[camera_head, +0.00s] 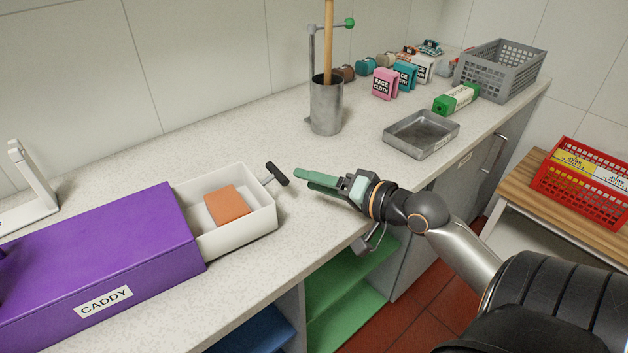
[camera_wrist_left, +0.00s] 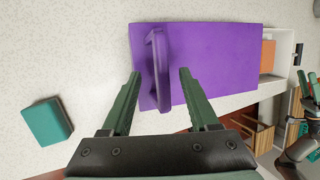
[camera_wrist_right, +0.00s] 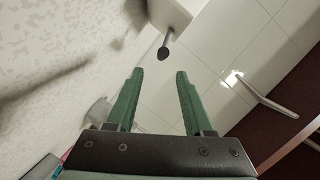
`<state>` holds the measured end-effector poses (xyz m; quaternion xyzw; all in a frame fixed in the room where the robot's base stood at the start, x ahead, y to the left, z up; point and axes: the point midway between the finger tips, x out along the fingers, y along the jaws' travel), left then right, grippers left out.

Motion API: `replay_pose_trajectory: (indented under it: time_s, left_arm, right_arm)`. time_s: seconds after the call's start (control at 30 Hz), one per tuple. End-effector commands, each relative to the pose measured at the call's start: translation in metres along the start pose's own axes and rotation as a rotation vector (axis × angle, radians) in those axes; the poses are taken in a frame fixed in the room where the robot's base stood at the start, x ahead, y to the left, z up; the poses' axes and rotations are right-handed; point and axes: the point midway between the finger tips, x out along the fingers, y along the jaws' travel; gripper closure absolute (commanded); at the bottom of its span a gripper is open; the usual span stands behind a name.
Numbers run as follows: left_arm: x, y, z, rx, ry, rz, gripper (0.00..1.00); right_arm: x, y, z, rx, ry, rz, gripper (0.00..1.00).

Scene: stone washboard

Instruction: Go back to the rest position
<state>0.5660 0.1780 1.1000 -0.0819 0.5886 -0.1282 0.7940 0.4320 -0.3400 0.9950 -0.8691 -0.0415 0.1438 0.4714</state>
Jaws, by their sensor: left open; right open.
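My right gripper (camera_head: 318,180) is over the front part of the counter, just right of the black drawer handle (camera_head: 277,174), and holds nothing. In the right wrist view its green fingers (camera_wrist_right: 157,85) are apart with nothing between them. My left gripper is outside the head view. In the left wrist view its fingers (camera_wrist_left: 158,88) are apart, on either side of the handle (camera_wrist_left: 158,70) of the purple caddy (camera_wrist_left: 215,60) in the picture; I cannot tell whether they touch it. The caddy's white drawer (camera_head: 258,222) is pulled out and holds an orange block (camera_head: 227,205).
A metal cylinder (camera_head: 326,105) with a wooden rod stands behind my right gripper. A metal tray (camera_head: 421,135), a green box (camera_head: 456,98), face cloth packs (camera_head: 385,84) and a grey basket (camera_head: 500,70) are farther right. A teal block (camera_wrist_left: 48,121) lies left of the caddy.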

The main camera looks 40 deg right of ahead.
Motion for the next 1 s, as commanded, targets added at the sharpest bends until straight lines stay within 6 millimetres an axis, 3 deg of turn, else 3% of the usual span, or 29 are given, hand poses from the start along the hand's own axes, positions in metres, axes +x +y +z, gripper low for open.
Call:
replay_pose_trajectory:
  time_s: [0.2,0.4,0.6,0.83,1.0]
  left_arm:
    - [-0.05,0.0,0.001,-0.001,-0.004,0.0,0.39]
    - [-0.084,0.0,0.0,-0.002,-0.001,0.001,0.39]
    - [-0.098,0.001,-0.001,-0.002,0.002,0.002,0.39]
    - [-0.101,0.0,0.0,-0.002,0.002,0.001,0.39]
    - [-0.127,-0.008,0.008,-0.001,0.001,0.001,0.39]
  right_arm:
    - [0.0,0.0,0.0,0.0,0.0,0.0,0.48]
    - [0.0,0.0,0.0,0.0,0.0,0.0,0.48]
    - [0.0,0.0,0.0,0.0,0.0,0.0,0.48]
    - [0.0,-0.001,-0.001,0.0,0.0,0.0,0.48]
    - [-0.006,-0.025,-0.015,0.0,0.0,0.0,0.48]
